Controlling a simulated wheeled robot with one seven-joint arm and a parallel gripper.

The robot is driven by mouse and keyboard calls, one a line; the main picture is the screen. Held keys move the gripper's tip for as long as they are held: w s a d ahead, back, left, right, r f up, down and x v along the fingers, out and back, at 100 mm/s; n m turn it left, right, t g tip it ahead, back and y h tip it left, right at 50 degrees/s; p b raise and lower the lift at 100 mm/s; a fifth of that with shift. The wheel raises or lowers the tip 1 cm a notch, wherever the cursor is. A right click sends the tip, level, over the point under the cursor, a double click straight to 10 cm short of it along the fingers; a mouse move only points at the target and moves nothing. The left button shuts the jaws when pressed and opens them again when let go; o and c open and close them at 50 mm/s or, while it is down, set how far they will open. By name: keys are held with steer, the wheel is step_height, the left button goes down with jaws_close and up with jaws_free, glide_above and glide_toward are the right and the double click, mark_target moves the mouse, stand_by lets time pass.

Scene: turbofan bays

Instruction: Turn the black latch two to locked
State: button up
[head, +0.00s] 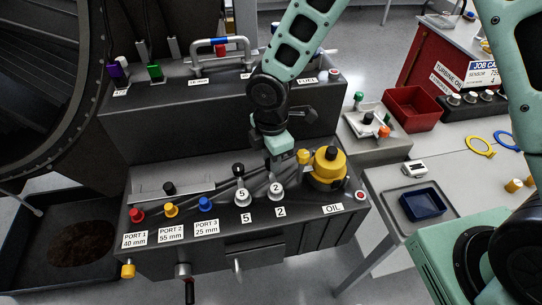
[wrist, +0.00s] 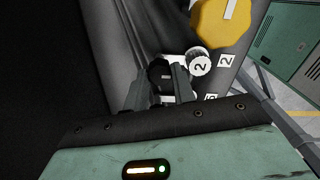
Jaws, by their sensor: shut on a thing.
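Black latch two stands on the front shelf of the dark bay, with a pale base (head: 275,192) marked 2 above a "2" label. My gripper (head: 276,168) comes down on it from above and hides its top in the head view. In the wrist view, the black knob of the latch (wrist: 159,72) sits between the two fingers of my gripper (wrist: 161,84), which are shut on it. The white disc marked 2 (wrist: 200,65) shows just right of the knob. I cannot tell the latch's exact angle.
A similar black latch marked 5 (head: 241,185) stands close on the left. A yellow oil cap (head: 327,168) stands close on the right. Red, yellow and blue port caps (head: 171,210) line the shelf further left. A raised dark ledge (head: 215,120) rises behind.

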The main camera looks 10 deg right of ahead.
steer(key=o, duration=1)
step_height(320, 180, up, 17)
steer(key=shift+r+b, duration=0.2)
steer(key=shift+b, duration=1)
steer(key=s+d+f+m+b, duration=0.1)
steer(key=s+f+m+b, duration=0.1)
steer(key=s, duration=0.4)
steer(key=s+d+f+m+b, duration=0.2)
steer(key=s+f+m, duration=0.1)
steer(key=s+m, duration=0.4)
steer(key=s+d+f+m+b, duration=0.2)
steer(key=s+f+m, duration=0.1)
steer(key=s, duration=0.3)
steer(key=shift+s+d+f+m+y, duration=0.2)
steer(key=shift+f+m+y, duration=0.1)
steer(key=shift+m, duration=0.4)
